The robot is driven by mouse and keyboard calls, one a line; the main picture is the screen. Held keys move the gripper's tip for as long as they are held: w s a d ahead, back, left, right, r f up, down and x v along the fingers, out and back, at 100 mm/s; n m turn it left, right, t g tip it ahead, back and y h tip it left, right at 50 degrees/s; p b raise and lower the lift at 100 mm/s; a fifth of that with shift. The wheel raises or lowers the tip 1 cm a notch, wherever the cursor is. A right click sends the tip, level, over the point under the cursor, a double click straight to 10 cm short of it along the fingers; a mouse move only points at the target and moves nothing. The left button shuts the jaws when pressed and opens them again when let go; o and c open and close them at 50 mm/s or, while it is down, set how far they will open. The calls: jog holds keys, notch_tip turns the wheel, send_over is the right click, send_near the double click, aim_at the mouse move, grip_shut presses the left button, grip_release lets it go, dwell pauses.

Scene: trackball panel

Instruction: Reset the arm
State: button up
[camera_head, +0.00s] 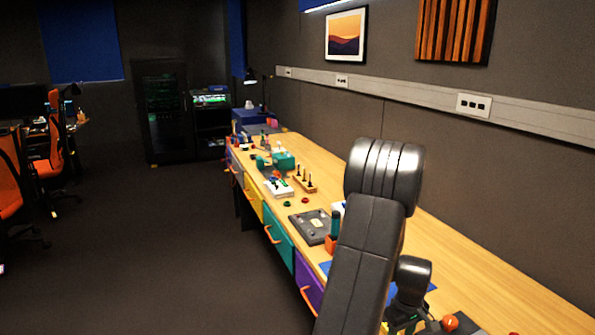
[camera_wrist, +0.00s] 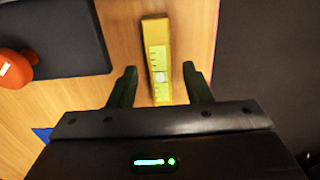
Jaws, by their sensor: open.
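My arm (camera_head: 366,250) rises in the right foreground of the head view, bent at a high joint and reaching down over the long wooden workbench (camera_head: 440,240). My gripper (camera_wrist: 160,86) is open in the wrist view, its two dark green fingers spread apart. A yellow bar with pale markings, like a spirit level (camera_wrist: 158,55), lies on the wood between and beyond the fingertips. No contact with either finger shows, and the height of the fingers above it is unclear. In the head view my arm hides part of the bench.
A dark panel (camera_wrist: 75,35) and an orange rounded object (camera_wrist: 14,70) lie left in the wrist view. A grey panel (camera_head: 311,226), a rack of dark tools (camera_head: 304,180) and several small items crowd the bench. Coloured drawers (camera_head: 279,240) line its front. Open floor (camera_head: 150,250) lies left.

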jog(key=shift+f, duration=0.3)
jog(key=shift+r, duration=1.55)
